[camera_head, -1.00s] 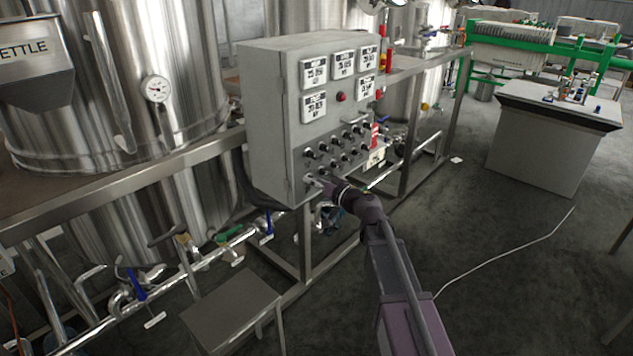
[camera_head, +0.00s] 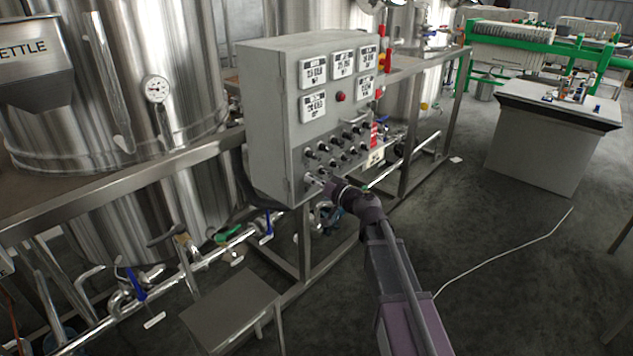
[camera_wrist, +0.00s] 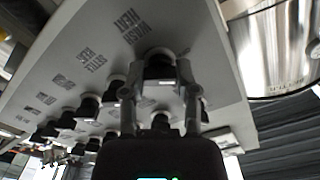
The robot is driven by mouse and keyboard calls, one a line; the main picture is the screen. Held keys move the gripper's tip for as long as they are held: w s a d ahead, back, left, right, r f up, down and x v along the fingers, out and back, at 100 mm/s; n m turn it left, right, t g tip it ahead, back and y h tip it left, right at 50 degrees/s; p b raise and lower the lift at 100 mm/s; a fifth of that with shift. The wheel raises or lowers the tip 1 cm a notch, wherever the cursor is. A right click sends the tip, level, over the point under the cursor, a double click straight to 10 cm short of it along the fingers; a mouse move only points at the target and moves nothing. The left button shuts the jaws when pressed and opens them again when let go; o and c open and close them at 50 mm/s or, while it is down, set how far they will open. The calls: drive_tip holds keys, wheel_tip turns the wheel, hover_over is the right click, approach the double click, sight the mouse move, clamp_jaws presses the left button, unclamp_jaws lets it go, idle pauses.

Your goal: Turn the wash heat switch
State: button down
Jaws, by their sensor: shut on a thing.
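The wash heat switch (camera_wrist: 158,66) is a dark round knob on the pale panel, with an upside-down label that appears to read "WASH HEAT" beside it in the wrist view. My gripper (camera_wrist: 158,90) has one finger on each side of this knob and is shut on it. In the head view my gripper (camera_head: 318,181) reaches the lower left corner of the grey control box (camera_head: 268,125). There the fingers and wrist largely hide the switch, and its pointer direction cannot be told.
Several similar black knobs (camera_head: 338,144) sit close by in rows on the panel. A red button (camera_head: 341,97) and several displays (camera_head: 313,72) are above them. A steel frame rail (camera_head: 130,178) and a tank (camera_head: 150,60) stand left. Open floor (camera_head: 500,250) lies right.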

drive_tip(key=shift+a, duration=0.1)
drive_tip(key=m, duration=0.3)
drive_tip(key=shift+w, duration=0.1)
drive_tip(key=shift+a+m, duration=0.1)
drive_tip(key=shift+m, duration=2.1)
drive_tip(key=shift+c, duration=1.8)
unclamp_jaws()
drive_tip(key=v, duration=1.2)
